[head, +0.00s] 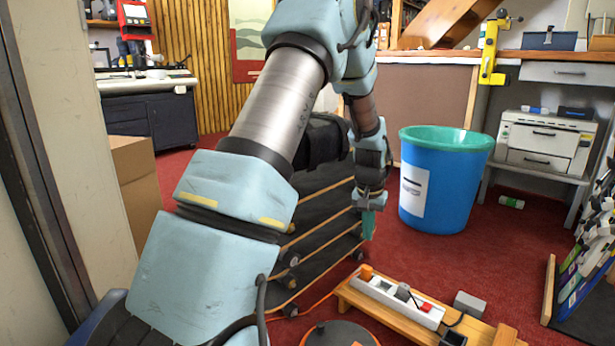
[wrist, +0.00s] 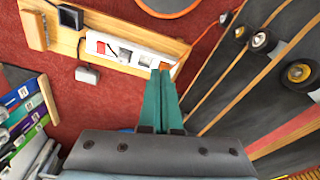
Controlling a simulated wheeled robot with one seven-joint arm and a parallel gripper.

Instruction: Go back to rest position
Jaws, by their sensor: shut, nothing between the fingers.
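My gripper (head: 368,225) hangs from my raised arm in the middle of the head view, pointing down, with teal fingers. In the wrist view the two teal fingers (wrist: 160,100) lie side by side, shut, with nothing between them. The gripper is in the air in front of the stacked skateboards (head: 325,235). My arm hides part of the stack and of the room behind it.
A power strip (head: 398,300) lies on a low wooden bench (head: 375,312) at the front. A blue bin (head: 440,195) with a green rim stands behind, to the right. A cardboard box (head: 135,180) is at left. A rack of coloured items (head: 585,255) is at right. Red carpet (head: 490,250) is clear between.

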